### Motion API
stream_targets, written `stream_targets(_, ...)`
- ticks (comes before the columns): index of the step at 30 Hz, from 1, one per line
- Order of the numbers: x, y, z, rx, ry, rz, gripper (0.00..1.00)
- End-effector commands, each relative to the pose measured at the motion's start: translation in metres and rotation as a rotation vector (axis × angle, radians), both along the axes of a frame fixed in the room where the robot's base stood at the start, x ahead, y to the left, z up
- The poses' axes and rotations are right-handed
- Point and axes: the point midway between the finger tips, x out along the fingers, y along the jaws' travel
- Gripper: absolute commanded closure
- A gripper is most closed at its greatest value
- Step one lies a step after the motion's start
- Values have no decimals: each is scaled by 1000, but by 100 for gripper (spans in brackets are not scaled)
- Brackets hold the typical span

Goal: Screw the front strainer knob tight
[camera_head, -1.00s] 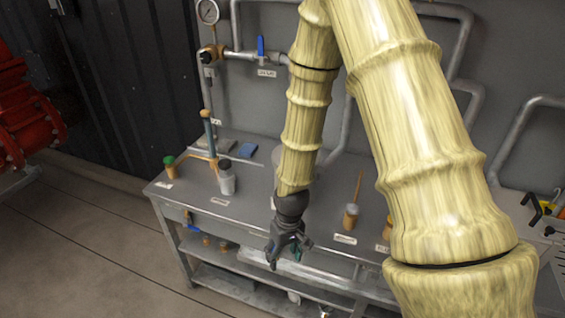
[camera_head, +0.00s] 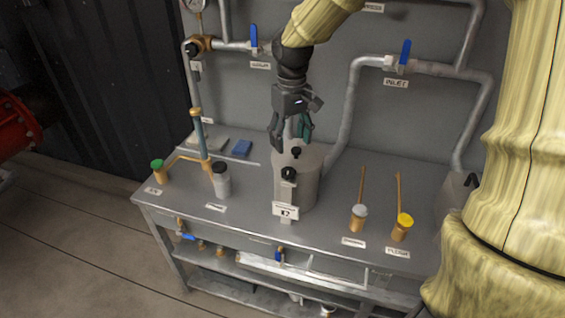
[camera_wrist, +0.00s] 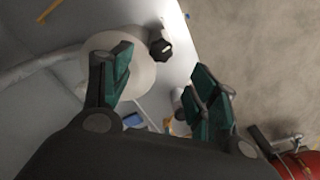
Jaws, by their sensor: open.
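The strainer (camera_head: 312,188) is a grey cylinder standing on the bench, with a label plate at its front. A black knob (camera_head: 289,174) sits at its front, above that plate; I take it to be the front strainer knob. A second black knob (camera_head: 296,152) is farther back, by the strainer's top. My gripper (camera_head: 290,137) hangs fingers-down above the strainer, open and empty, apart from both knobs. In the wrist view my green-padded fingers (camera_wrist: 162,62) are spread. The strainer's round top (camera_wrist: 143,72) shows partly behind one finger, and one black knob (camera_wrist: 160,48) appears between them; I cannot tell which.
A green-capped container (camera_head: 158,171) and a black-capped grey bottle (camera_head: 221,181) stand left on the bench. Two handled pots, one grey-topped (camera_head: 358,217) and one yellow-topped (camera_head: 402,227), stand right. Pipes with blue valve levers (camera_head: 405,54) run along the wall behind.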

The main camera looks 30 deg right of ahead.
Motion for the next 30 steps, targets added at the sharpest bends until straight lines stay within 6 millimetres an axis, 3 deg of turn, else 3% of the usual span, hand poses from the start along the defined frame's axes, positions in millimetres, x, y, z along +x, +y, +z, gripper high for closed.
stream_targets(5, 3, 4, -8, -2, 2, 9, 40)
stream_targets(21, 3, 5, -80, -1, 2, 11, 40)
stream_targets(30, 2, 4, -102, -2, 0, 9, 40)
